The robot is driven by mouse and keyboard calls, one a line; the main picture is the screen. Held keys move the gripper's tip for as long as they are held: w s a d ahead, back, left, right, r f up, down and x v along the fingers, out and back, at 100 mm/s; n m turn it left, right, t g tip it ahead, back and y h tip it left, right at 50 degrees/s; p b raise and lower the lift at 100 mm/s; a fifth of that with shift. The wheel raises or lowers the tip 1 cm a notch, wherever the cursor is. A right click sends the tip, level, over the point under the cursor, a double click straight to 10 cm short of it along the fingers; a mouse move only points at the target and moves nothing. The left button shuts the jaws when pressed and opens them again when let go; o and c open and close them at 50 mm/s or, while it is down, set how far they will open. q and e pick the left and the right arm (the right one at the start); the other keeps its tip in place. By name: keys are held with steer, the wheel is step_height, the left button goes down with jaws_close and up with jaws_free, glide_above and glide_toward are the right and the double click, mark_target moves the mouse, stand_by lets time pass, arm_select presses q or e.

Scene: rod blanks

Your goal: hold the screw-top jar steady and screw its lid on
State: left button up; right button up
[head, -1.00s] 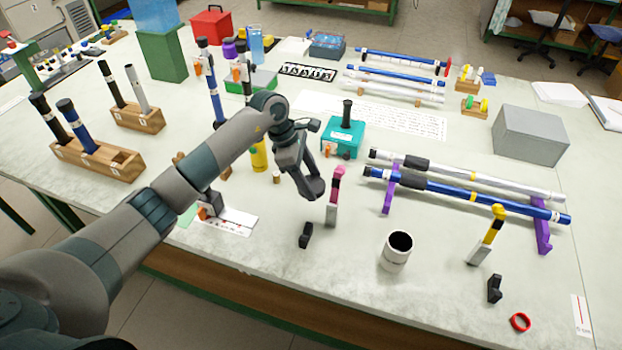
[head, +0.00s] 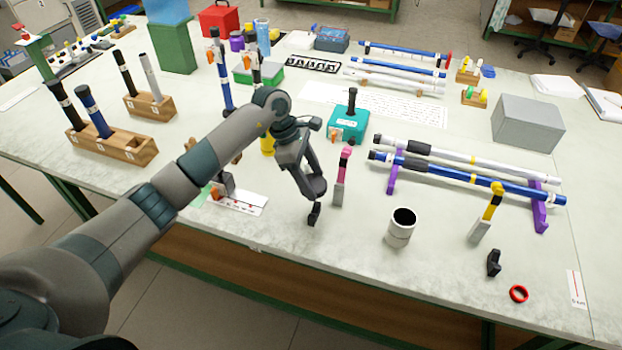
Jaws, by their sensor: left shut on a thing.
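A white cylindrical vessel (head: 399,239) with a dark open mouth stands upright near the front middle of the table; it looks like the jar, though I see no thread on it. I cannot pick out its lid for certain. My left gripper (head: 315,203) is to the left of the vessel and apart from it. It points down, shut on a small black piece (head: 314,215) at its fingertips, low over the table. The fingertips are small and partly hidden. My right gripper is not in view.
A pink-topped stick (head: 342,177) stands just right of my left gripper. Purple supports (head: 540,216) hold long rods at the right. A yellow-topped stick (head: 489,213), a black bracket (head: 494,262) and a red ring (head: 519,294) are at the front right.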

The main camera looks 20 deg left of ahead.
arm_select(q)
steer(key=shift+s+d+r+m+g, duration=0.4)
steer(key=shift+s+r+m, duration=0.1)
steer(key=shift+m, duration=0.4)
steer(key=s+a+r+m+g+y+b, duration=0.1)
steer(key=s+r+m+g+y+b, duration=0.1)
steer(key=s+m, duration=0.6)
steer(key=s+a+r+m+g+y+b, duration=0.1)
steer(key=s+r+m, duration=0.3)
steer(key=s+m, duration=0.5)
steer(key=shift+s+a+r+g+y+b, duration=0.25)
steer(key=shift+s+g+y+b, duration=0.4)
steer(key=shift+s+y, duration=0.25)
